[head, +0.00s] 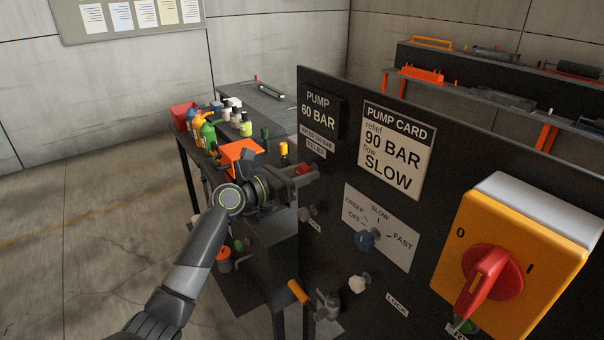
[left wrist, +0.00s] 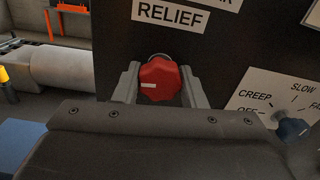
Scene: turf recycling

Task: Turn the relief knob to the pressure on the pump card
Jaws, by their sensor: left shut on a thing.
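The red relief knob (head: 303,169) sits on the black panel below the RELIEF label (head: 316,148). My left gripper (head: 306,176) is shut on it; in the left wrist view the red knob (left wrist: 160,76) sits between the two grey fingers. A white mark on the knob points to the left in that view. The pump display (head: 318,112) reads PUMP 60 BAR, with smaller text under it. The pump card (head: 394,150) reads relief 90 BAR, flow SLOW. My right gripper is in neither view.
A blue flow knob (head: 366,240) sits on a CREEP, SLOW, FAST plate (head: 383,228). A yellow switch box (head: 520,265) with a red handle is at right. An orange-handled lever (head: 299,292) is low. Bottles (head: 206,133) stand on a bench behind my left arm.

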